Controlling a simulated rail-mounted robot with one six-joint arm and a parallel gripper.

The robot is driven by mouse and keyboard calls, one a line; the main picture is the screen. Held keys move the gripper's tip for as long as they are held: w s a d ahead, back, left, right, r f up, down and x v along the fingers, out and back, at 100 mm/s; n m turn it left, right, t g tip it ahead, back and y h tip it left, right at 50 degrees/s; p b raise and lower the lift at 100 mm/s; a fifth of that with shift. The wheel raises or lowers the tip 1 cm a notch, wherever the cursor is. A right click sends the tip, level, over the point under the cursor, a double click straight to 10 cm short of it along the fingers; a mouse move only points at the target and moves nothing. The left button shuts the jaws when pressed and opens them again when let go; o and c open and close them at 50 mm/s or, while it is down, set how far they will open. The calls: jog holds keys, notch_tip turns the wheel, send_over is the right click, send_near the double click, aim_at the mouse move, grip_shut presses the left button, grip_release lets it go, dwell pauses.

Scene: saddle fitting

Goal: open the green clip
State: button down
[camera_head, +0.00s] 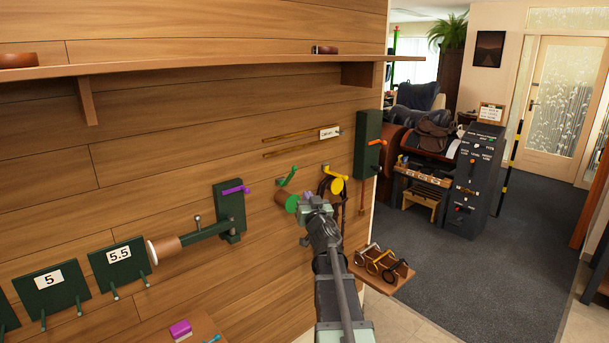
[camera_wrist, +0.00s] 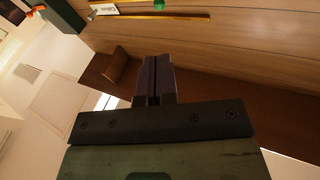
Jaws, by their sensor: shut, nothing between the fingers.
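The green clip (camera_head: 288,175) is a small bright green lever tilted up on the plank wall, above a brown roll with a green end disc (camera_head: 291,204). My gripper (camera_head: 316,206) is in front of the wall, below and right of the clip in the head view; its fingers are hard to make out there. In the wrist view my gripper (camera_wrist: 155,72) is shut and empty, its two dark fingers together. A small green thing (camera_wrist: 159,4) shows at that view's top edge; I cannot tell whether it is the clip.
A yellow clip (camera_head: 336,171) with hanging straps is just right. A purple lever (camera_head: 236,190) is left, above a bar on a green plate. An orange lever (camera_head: 377,142) is right. A long shelf (camera_head: 200,64) runs above; a small shelf (camera_head: 386,281) with rings juts out below right.

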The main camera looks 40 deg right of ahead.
aim_at(294, 167)
jog(key=p+x, duration=0.2)
jog(key=x, duration=1.2)
jog(key=shift+p, duration=0.35)
jog(key=shift+r, duration=0.1)
jog(key=shift+w+r+p, duration=0.65)
jog(key=shift+r+p, duration=0.3)
jog(key=shift+p, duration=0.1)
jog(key=shift+w+r, duration=0.1)
jog(key=shift+w, duration=0.05)
jog(key=shift+a, duration=0.1)
